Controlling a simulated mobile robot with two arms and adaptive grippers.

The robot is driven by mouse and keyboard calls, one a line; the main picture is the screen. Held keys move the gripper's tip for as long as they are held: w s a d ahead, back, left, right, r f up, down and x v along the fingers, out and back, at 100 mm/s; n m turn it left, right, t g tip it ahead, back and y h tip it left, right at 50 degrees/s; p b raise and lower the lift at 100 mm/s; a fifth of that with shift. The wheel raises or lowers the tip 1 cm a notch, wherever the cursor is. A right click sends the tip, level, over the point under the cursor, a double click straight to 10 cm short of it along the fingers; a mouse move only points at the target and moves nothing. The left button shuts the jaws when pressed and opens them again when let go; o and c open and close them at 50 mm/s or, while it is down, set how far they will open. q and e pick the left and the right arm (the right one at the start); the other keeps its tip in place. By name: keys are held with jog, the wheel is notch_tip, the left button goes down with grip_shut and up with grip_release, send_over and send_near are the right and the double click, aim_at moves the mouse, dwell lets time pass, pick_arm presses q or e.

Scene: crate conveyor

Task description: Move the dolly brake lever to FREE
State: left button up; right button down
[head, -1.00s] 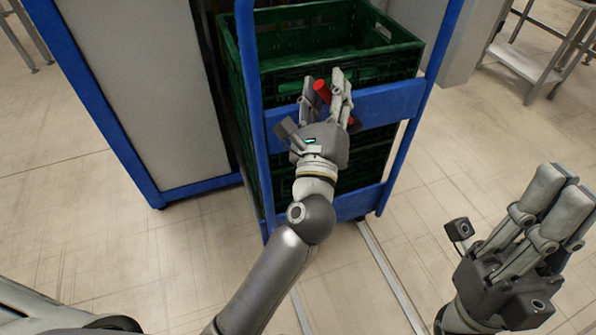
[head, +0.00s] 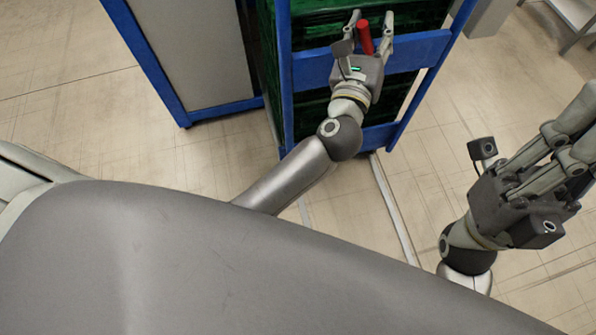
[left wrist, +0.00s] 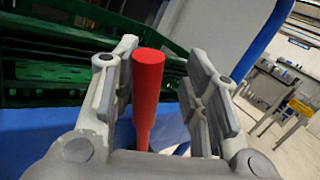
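The red brake lever (head: 365,37) stands at the blue end bar of the dolly (head: 420,50). In the head view it points nearly straight up the picture. My left gripper (head: 371,18) is open around it, with one finger on each side. In the left wrist view the lever (left wrist: 147,90) is close to the left finger, and a clear gap separates it from the right finger. The lever's base is hidden behind the gripper, and no FREE marking is readable. My right gripper (head: 580,125) hangs at the right, away from the dolly; its fingertips are partly cut off.
Green crates (head: 320,22) stand inside the dolly's blue frame. A grey panel with blue edges (head: 195,50) stands close on the left. A floor rail (head: 395,215) runs toward me from the dolly.

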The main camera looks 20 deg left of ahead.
pick_arm(q)
jog(key=s+d+m+g+p, duration=0.25)
jog(key=s+p, duration=0.35)
jog(key=s, duration=0.3)
jog(key=s+a+f+m+g+h+p, duration=0.1)
jog(key=s+f+m+g+h+p, duration=0.1)
jog(key=f+m+p, duration=0.9)
jog(key=s+a+f+m+g+h+p, duration=0.1)
jog(key=a+f+m+g+h+p, duration=0.3)
jog(key=m, duration=1)
jog(key=s+a+f+m+g+y+p, duration=0.2)
jog(key=s+f+m+p, duration=0.4)
jog(key=s+f, duration=0.4)
jog(key=shift+s+a+f+m+p, duration=0.15)
jog(key=shift+s+a+m+p, duration=0.2)
jog(key=shift+s+a+p, duration=0.1)
jog(key=shift+g, duration=0.25)
